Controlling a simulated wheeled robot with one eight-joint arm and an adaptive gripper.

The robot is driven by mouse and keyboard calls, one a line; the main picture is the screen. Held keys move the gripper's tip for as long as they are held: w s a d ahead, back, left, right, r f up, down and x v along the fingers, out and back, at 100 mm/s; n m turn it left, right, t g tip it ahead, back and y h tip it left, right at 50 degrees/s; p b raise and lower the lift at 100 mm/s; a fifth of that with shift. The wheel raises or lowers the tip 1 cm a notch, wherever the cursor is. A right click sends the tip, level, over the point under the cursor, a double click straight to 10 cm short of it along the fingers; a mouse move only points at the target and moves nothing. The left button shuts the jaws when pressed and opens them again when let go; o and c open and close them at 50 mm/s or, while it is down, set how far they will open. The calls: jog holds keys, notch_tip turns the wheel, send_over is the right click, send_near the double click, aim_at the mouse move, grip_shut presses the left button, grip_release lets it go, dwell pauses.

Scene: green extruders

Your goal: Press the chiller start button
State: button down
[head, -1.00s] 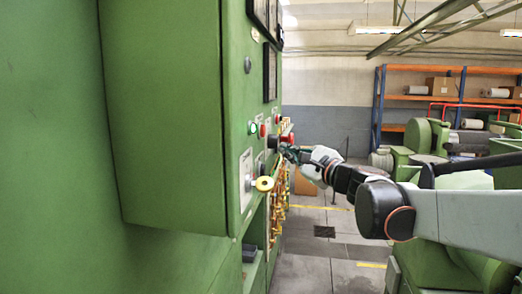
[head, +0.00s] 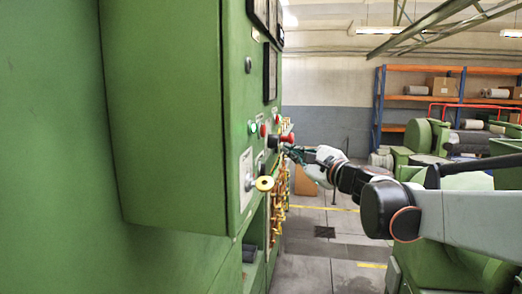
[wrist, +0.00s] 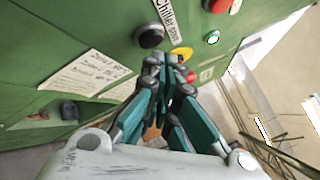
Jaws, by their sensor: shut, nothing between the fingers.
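A green control panel (head: 237,150) carries several buttons. In the wrist view, a black round button (wrist: 149,36) sits beside a white label (wrist: 168,17) that reads "Chiller" and a second word starting with "s"; its ending is hard to read. My gripper (wrist: 166,62) is shut and empty, with its fingertips just below the black button in the picture. I cannot tell whether they touch the panel. In the head view my gripper (head: 289,149) is close to the panel face, near a red button (head: 287,138) and a black knob (head: 273,141).
A yellow-ringed control (head: 264,183), a green button (head: 252,127) and a small red one (head: 263,130) are on the panel. The wrist view shows a red button (wrist: 222,4), a lit button (wrist: 213,37) and paper notes (wrist: 88,73). Open floor (head: 325,260) lies right of the panel.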

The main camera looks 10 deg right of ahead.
jog(key=shift+d, duration=0.1)
jog(key=d, duration=0.1)
jog(key=s+d, duration=0.1)
jog(key=d, duration=0.2)
jog(key=shift+s+d, duration=0.3)
jog(key=shift+d, duration=0.1)
dwell(0.7)
